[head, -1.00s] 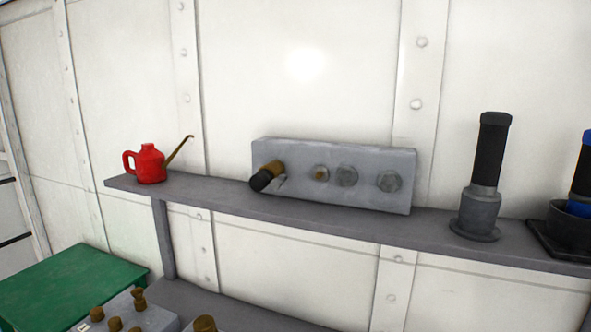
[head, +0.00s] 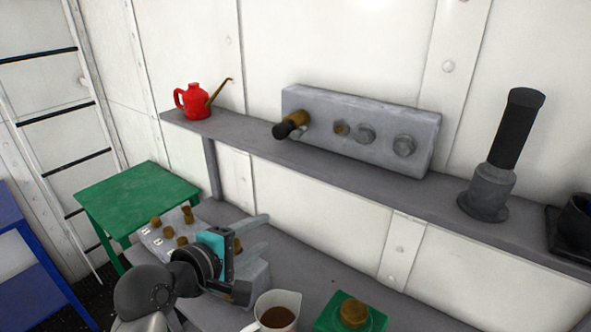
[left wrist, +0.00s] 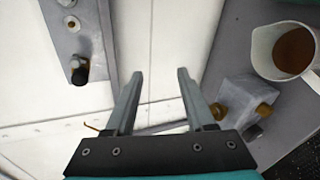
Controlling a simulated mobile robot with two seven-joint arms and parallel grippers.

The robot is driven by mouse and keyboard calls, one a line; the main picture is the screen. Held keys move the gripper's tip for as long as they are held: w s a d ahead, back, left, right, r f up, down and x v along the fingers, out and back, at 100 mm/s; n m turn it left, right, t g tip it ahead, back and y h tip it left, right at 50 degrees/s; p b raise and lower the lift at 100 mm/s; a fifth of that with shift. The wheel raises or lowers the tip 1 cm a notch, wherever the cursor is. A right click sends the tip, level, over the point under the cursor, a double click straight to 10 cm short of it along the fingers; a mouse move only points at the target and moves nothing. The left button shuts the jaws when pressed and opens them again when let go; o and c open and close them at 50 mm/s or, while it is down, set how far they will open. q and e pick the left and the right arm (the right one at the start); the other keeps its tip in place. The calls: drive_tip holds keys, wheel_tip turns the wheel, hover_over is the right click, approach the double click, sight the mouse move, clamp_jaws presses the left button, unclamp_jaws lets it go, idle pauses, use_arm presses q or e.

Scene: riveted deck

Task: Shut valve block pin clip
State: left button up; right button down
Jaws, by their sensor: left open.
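A long grey valve block (head: 385,125) stands on the wall shelf with several round bolts on its face. A brass-and-black fitting (head: 293,124) sticks out of its left end. The block also shows at the top left of the left wrist view (left wrist: 80,12), with its black-tipped fitting (left wrist: 79,72). I cannot make out a separate pin clip or its state. My left gripper (head: 262,233) is open and empty above the lower bench, below and left of the block. Its two fingers (left wrist: 158,85) stand apart in the left wrist view. My right gripper is not in view.
A red oil can (head: 193,102) stands at the shelf's left end, a black-topped grey cylinder (head: 490,190) at its right. A jug of brown liquid (head: 284,302), a green box with a brass cap (head: 330,318) and brass-knobbed grey blocks (head: 158,240) crowd the bench. A green table (head: 135,195) is left.

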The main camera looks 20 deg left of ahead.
sight(294, 137)
use_arm(q)
wheel_tip(294, 137, up, 12)
drive_tip(key=a+n+t, duration=0.2)
drive_tip(key=n+t, duration=0.2)
drive_tip(key=n, duration=0.2)
drive_tip(key=shift+h, duration=0.3)
drive_tip(key=p+x, duration=0.1)
drive_tip(key=x, duration=1.4)
drive_tip(key=shift+w+d+r+p, duration=0.1)
drive_tip(key=shift+w+d+p, duration=0.05)
drive_tip(key=shift+w+p, duration=0.25)
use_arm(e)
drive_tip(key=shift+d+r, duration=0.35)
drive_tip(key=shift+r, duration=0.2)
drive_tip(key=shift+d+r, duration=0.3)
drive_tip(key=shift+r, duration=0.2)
use_arm(q)
clamp_jaws()
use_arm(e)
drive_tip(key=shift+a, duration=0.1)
